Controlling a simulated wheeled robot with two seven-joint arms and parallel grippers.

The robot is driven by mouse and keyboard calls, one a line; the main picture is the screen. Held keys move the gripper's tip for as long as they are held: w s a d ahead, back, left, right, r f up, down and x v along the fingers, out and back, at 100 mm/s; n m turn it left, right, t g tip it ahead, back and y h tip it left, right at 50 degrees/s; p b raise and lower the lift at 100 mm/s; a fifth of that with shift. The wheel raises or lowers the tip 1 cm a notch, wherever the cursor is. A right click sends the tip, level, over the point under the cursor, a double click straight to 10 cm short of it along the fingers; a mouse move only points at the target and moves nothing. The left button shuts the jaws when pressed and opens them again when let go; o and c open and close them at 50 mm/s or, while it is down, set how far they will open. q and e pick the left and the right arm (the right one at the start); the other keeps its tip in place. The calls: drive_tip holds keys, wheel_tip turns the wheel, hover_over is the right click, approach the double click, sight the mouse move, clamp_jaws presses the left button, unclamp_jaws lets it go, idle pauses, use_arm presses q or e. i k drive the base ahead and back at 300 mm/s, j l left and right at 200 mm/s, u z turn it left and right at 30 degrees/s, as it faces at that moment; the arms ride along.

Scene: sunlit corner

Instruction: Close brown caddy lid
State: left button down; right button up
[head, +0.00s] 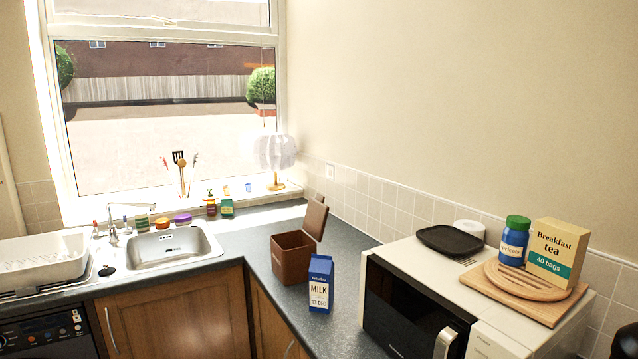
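The brown caddy (291,264) stands on the dark worktop in the corner, left of the microwave. Its lid (315,219) is open, standing up at the caddy's back right side and leaning slightly back. The caddy's top opening faces up and its inside looks dark; I cannot see its bottom. Neither of my grippers can be made out in the head view.
A blue milk carton (320,285) stands close in front of the caddy, to its right. The microwave (411,305) bears a black tray (450,239), a jar (513,243) and a tea box (557,254). A sink (172,248) lies left. Worktop behind the caddy is mostly clear.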

sight(316, 214)
drive_tip(key=i+j+u, duration=0.1)
drive_tip(key=i+j, duration=0.2)
drive_tip(key=i+j+u, duration=0.1)
drive_tip(key=i+j, duration=0.2)
drive_tip(key=i, duration=0.25)
drive_tip(key=i+j, duration=0.2)
drive_tip(key=i, duration=0.2)
drive_tip(key=j+u, duration=0.05)
